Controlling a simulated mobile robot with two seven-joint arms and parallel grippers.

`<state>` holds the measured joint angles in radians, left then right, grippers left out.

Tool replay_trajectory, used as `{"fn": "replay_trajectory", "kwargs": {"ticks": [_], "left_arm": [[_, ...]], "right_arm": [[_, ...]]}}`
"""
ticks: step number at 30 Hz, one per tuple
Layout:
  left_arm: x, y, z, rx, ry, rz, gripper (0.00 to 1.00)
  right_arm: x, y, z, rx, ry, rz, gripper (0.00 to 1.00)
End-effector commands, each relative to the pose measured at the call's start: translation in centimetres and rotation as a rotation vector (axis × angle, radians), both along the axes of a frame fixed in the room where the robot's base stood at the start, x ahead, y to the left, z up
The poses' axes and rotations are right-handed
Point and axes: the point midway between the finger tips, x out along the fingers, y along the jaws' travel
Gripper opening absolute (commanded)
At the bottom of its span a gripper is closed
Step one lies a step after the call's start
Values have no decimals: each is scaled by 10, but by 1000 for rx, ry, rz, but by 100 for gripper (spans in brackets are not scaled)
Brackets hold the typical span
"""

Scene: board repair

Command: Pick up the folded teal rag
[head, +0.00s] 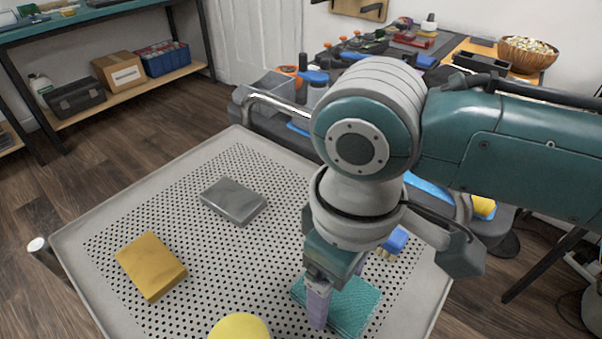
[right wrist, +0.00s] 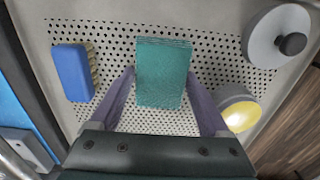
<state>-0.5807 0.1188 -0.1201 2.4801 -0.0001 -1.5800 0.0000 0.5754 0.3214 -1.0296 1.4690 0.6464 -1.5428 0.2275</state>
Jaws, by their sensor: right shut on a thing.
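The folded teal rag (head: 352,307) is at the front right of the perforated grey tray top (head: 225,262). It also shows in the right wrist view (right wrist: 162,72), upper middle, as a textured rectangle. My right gripper (right wrist: 161,75) has a purple finger along each side of the rag and is shut on it. I cannot tell whether the rag touches the tray. My left gripper is not in view.
A grey folded cloth (head: 233,201) and a mustard folded cloth (head: 151,266) lie to the left. A yellow round thing (head: 240,328) is at the front. A blue brush (right wrist: 71,73) and a grey disc with a black knob (right wrist: 280,38) flank the rag. The tray's middle is clear.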

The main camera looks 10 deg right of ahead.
Motion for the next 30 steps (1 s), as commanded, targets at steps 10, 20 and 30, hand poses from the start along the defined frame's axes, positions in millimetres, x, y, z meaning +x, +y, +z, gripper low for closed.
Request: {"fn": "replay_trajectory", "kwargs": {"ticks": [10,20,30], "left_arm": [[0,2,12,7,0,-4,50],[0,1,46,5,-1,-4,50],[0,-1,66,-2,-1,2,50]], "right_arm": [[1,0,25,2,-2,0,27],[1,1,119,3,-5,1,27],[1,0,190,1,-1,0,27]]}}
